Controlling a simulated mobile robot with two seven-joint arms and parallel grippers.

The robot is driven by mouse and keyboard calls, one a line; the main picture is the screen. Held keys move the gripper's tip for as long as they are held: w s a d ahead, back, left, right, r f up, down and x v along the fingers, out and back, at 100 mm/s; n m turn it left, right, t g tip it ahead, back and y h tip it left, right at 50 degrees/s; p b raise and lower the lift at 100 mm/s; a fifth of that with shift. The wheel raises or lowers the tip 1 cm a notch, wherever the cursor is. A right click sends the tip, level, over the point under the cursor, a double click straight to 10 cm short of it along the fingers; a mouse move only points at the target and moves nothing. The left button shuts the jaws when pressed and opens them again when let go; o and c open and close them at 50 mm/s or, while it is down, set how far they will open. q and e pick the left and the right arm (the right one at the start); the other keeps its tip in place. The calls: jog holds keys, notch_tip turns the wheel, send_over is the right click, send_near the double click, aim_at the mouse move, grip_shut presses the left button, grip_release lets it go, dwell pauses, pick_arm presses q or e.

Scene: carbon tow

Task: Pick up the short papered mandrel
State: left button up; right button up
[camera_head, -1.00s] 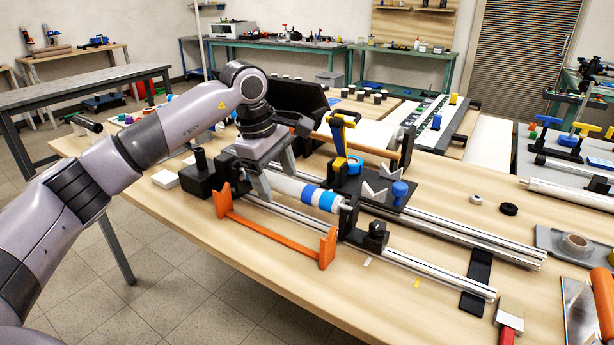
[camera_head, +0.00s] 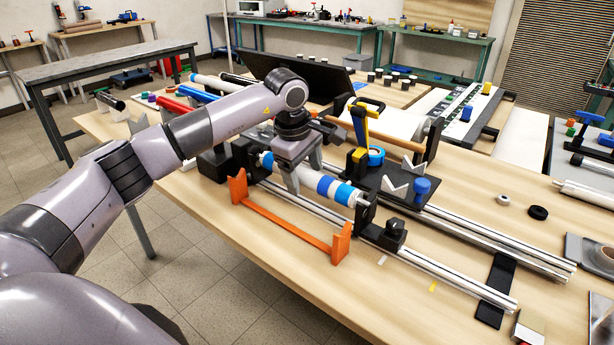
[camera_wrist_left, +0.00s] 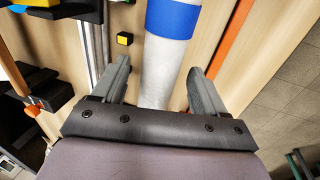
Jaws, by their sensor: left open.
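The short papered mandrel (camera_head: 308,176), a white cylinder with blue bands, lies held in a black and silver rail stand between end supports. My left gripper (camera_head: 295,184) is above and around its white middle stretch, pointing down, with part of the mandrel hidden behind it. In the left wrist view, the mandrel (camera_wrist_left: 158,68) runs between the two open fingers (camera_wrist_left: 158,80), with a gap visible on each side. A wide blue band lies just beyond the fingertips. My right gripper is not in view.
An orange bracket (camera_head: 290,222) stands along the near side of the mandrel. Twin silver rails (camera_head: 440,275) run to the right. A black plate with a yellow-handled tool (camera_head: 361,125) and blue parts sits behind. The table front between bracket and rails is clear.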

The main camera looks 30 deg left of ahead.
pick_arm(q)
jog(key=c, duration=1.2)
jog(key=shift+c, duration=0.7)
jog(key=shift+r, duration=0.15)
